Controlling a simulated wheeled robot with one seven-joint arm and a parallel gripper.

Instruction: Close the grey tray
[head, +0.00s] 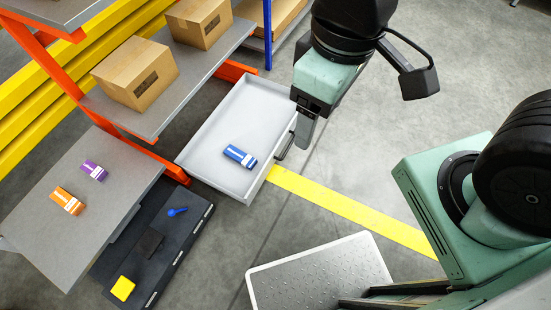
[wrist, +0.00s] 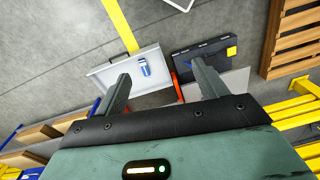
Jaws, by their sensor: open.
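The grey tray (head: 225,125) is pulled out from the orange-framed rack and stands open. A blue box with white marks (head: 240,156) lies inside it, near its front right part. A dark handle (head: 284,150) is on the tray's right-hand front wall. My gripper (head: 308,132) is beside that front wall in the head view, close to the handle; I cannot tell whether it touches. In the wrist view my gripper (wrist: 160,71) has its two fingers wide apart with nothing between them. The tray (wrist: 105,72) shows beyond the left finger, which hides part of it.
A dark tray (head: 185,238) with a yellow block (head: 123,288), a blue item and a dark item is also out beside the grey one. Shelves hold cardboard boxes (head: 135,72). A metal-topped platform (head: 320,275) stands in front.

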